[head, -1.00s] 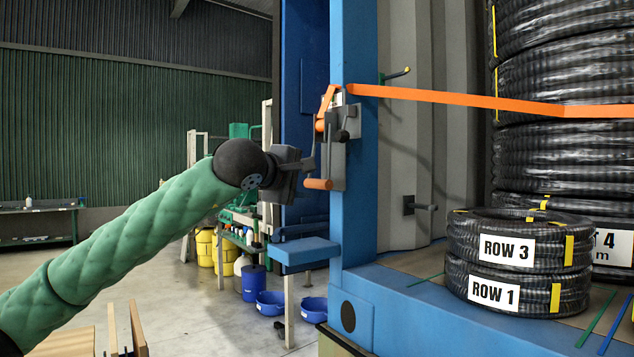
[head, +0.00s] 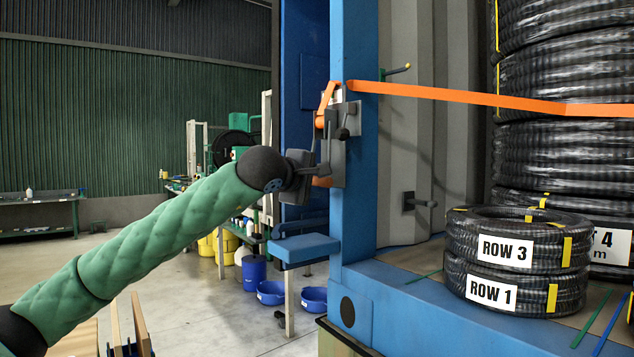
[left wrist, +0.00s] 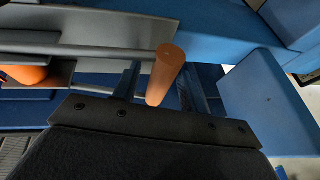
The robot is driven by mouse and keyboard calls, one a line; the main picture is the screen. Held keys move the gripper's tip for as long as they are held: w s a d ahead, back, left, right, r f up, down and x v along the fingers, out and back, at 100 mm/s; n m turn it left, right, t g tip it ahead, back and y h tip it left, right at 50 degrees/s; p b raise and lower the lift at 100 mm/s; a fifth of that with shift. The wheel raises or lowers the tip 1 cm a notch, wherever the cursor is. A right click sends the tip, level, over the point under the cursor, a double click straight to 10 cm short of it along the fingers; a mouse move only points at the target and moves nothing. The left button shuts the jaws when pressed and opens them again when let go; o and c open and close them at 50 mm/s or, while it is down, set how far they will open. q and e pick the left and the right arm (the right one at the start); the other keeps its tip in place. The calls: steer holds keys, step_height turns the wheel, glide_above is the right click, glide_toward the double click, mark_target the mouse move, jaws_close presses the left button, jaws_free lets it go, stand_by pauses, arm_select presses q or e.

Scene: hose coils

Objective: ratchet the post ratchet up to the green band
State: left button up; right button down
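The post ratchet (head: 338,150) is a grey metal body on the blue post (head: 357,215), with an orange strap (head: 450,94) running right from its top. Its orange handle (head: 322,181) shows low on the ratchet, partly covered by my left gripper (head: 318,170). In the left wrist view the handle (left wrist: 166,75) stands between the two fingers of my left gripper (left wrist: 158,85), with a visible gap on its left side. The fingers look open around it, not closed. I cannot make out a green band on the ratchet. My right gripper is not in view.
A blue ledge (head: 304,248) juts out just below the ratchet. A peg (head: 398,69) sticks out behind the post.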

arm_select(q)
jaws_close()
steer(key=shift+a, duration=0.1)
